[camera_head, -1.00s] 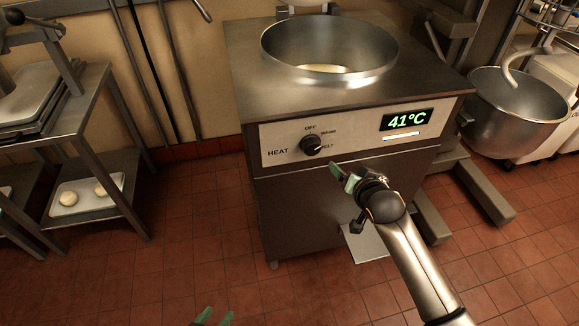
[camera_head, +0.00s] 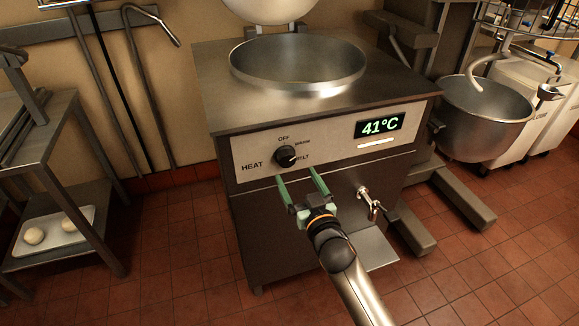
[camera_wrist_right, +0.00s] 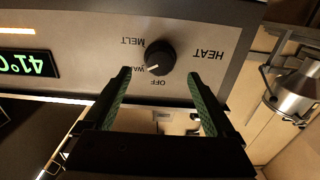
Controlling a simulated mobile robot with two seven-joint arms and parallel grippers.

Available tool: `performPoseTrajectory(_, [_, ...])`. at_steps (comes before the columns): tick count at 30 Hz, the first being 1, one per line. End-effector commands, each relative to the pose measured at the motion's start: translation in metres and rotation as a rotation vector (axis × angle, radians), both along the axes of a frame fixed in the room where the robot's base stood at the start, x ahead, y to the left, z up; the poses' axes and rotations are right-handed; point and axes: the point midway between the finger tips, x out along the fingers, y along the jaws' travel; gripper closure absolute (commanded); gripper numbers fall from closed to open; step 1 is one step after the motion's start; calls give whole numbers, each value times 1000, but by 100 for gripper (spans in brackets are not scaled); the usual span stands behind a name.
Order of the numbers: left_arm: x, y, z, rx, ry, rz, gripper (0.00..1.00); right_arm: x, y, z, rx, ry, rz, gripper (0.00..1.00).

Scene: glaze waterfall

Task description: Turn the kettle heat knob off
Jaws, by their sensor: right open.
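The heat knob (camera_head: 285,156) is a round black dial on the kettle's pale front panel, with OFF, WARM and MELT printed around it. My left gripper is out of view.
The kettle's wide steel bowl (camera_head: 298,68) is on top; its display (camera_head: 380,125) reads 41°C. A spigot (camera_head: 368,200) sticks out to the right of my right gripper. A mixer bowl (camera_head: 485,115) stands right, a rack with a tray (camera_head: 60,243) left. Floor between rack and kettle is clear.

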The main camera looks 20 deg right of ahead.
Motion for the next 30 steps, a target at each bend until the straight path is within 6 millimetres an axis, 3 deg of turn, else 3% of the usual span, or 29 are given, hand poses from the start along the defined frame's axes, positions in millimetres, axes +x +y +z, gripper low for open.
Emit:
performPoseTrajectory(3, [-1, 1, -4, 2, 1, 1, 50, 22, 1, 0, 1, -2, 0, 10])
performPoseTrajectory(9, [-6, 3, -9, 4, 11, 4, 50, 46, 2, 0, 1, -1, 0, 10])
performPoseTrajectory(23, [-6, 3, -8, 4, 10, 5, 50, 56, 2, 0, 2, 1, 1, 10])
performPoseTrajectory(30, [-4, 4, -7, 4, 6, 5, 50, 56, 2, 0, 2, 1, 1, 36])
